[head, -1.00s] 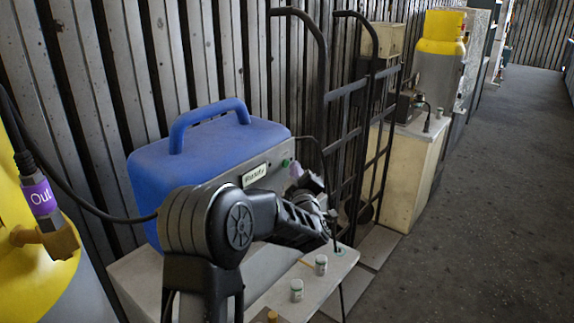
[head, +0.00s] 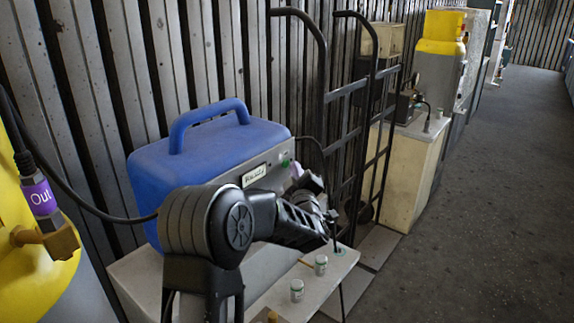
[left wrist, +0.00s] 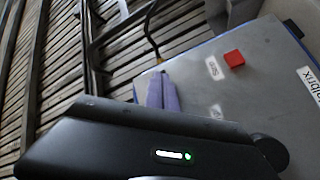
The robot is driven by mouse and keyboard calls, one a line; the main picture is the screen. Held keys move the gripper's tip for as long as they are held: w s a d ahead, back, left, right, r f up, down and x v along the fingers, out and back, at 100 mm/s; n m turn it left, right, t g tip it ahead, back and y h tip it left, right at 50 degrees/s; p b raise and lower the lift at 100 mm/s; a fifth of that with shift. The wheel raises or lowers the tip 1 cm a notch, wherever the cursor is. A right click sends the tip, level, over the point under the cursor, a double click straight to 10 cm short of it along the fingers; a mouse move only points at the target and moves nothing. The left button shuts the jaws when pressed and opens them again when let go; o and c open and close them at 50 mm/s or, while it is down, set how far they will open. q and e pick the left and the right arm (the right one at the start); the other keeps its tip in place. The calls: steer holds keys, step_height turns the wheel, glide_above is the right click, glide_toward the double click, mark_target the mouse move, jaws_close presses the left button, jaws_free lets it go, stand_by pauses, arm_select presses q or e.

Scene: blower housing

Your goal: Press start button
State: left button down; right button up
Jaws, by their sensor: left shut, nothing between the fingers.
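The blue machine (head: 205,140) with a grey front panel (head: 262,188) stands on a pale cabinet beside the wall. A small green button or light (head: 285,163) shows high on the panel in the head view. In the left wrist view, a red button (left wrist: 234,58) sits by a small label on the grey panel. A second label (left wrist: 217,111) is partly covered by my gripper body, and any button beside it is hidden. My left gripper (left wrist: 163,80) has its purple fingers together and empty, near the panel edge. In the head view its fingers (head: 312,181) are close to the panel; contact cannot be told.
Small white jars (head: 297,290) stand on the pale cabinet top (head: 340,258). A black hand truck (head: 345,120) leans just beyond the machine. The floor at right is clear.

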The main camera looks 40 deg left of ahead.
stand_by(0.5)
arm_select(q)
steer(key=shift+a+b, duration=0.45)
steer(key=shift+a, duration=0.1)
stand_by(0.4)
steer(key=shift+d+b, duration=0.35)
steer(key=shift+d, duration=0.2)
steer(key=d, duration=0.6)
stand_by(0.3)
